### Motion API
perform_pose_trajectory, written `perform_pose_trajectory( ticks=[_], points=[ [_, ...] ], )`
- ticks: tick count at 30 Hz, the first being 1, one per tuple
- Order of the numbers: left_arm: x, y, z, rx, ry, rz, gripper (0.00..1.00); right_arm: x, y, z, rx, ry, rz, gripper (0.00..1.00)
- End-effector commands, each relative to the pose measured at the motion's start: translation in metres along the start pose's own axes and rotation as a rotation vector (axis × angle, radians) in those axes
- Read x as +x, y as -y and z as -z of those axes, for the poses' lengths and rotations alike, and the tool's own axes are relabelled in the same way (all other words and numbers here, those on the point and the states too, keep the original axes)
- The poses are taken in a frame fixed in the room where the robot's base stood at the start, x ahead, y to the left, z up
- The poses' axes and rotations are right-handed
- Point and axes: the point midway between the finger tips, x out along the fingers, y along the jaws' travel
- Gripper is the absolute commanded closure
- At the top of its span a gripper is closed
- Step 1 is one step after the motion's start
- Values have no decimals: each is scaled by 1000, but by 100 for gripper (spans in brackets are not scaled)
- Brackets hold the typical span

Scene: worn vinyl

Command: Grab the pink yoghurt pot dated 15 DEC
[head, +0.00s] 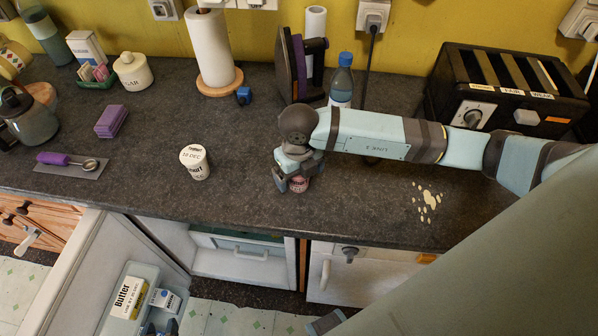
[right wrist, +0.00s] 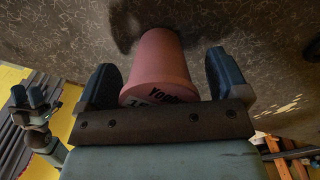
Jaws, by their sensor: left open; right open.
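The pink yoghurt pot (head: 298,185) stands on the dark worktop, mostly hidden under my right gripper (head: 294,174) in the head view. In the right wrist view the pink pot (right wrist: 163,62) sits between the two fingers of my right gripper (right wrist: 166,80), with a gap on each side. Its label shows the start of "Yoghurt"; its date is cut off by the gripper body. The right gripper is open.
A white pot (head: 195,163) with a dated lid stands to the left on the worktop. A water bottle (head: 341,82) and a toaster (head: 505,92) stand behind the right arm. Pale spilled spots (head: 427,200) lie to the right.

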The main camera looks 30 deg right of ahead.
Motion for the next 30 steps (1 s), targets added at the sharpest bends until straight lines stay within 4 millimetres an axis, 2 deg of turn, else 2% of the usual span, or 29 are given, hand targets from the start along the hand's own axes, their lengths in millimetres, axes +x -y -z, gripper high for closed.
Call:
perform_pose_trajectory(
  ticks=[6,12,13,14,23,30],
  points=[
    [0,0,0,0,0,0,57,1,0,0,-1,1,0,10],
    [0,0,0,0,-1,0,57,0,0,0,-1,1,0,55],
    [0,0,0,0,-1,0,57,0,0,0,-1,1,0,62],
    [0,0,0,0,-1,0,57,0,0,0,-1,1,0,65],
    [0,0,0,0,-1,1,57,-2,0,0,-1,2,0,65],
    [2,0,-2,0,-1,1,57,-24,0,-1,-2,4,0,65]
  ],
)
